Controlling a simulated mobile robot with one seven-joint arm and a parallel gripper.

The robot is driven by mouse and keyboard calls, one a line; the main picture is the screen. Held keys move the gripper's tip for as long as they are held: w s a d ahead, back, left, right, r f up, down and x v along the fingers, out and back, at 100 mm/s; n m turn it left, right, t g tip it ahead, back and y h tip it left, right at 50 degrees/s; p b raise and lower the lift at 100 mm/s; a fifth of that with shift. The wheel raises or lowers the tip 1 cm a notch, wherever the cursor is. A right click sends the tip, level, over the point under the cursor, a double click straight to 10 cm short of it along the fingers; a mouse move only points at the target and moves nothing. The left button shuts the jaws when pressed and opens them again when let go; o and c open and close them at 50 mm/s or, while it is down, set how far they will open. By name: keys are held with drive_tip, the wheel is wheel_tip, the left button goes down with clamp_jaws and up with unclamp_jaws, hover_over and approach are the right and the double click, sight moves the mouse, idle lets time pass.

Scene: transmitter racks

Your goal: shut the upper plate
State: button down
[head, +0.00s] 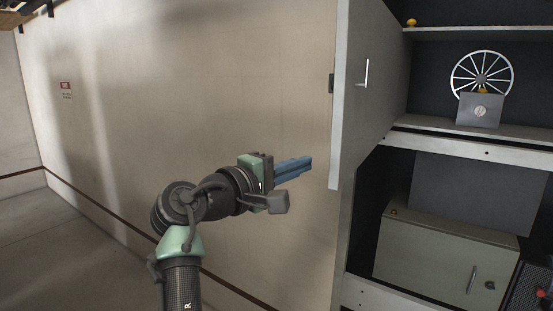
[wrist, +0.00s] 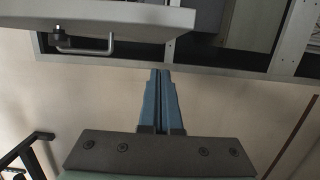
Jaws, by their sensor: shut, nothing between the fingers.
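The upper plate (head: 368,115) is a grey door panel on the upper part of the rack, and it stands swung open. Its bar handle (head: 366,73) is on the face turned toward the rack's opening. In the wrist view the plate (wrist: 130,20) crosses the top left, with its handle (wrist: 85,48) hanging at its edge. My gripper (head: 307,162) has blue fingers shut together with nothing between them. It is just left of the plate's lower part in the head view, and I see no clear contact. In the wrist view the fingertips (wrist: 160,73) lie below the rack frame.
The open upper bay holds a spoked wheel (head: 482,77) and a grey box (head: 479,111) on a shelf (head: 470,143). The lower bay holds a beige cabinet (head: 440,255). A plain wall (head: 200,90) stands behind my arm. The floor at left is clear.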

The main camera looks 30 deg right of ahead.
drive_tip(key=shift+s+d+p, duration=0.35)
drive_tip(key=shift+s+p, duration=0.05)
drive_tip(key=shift+s, duration=0.5)
drive_tip(key=shift+s+d+p, duration=0.3)
drive_tip(key=shift+s+p, duration=0.05)
drive_tip(key=shift+s, duration=0.55)
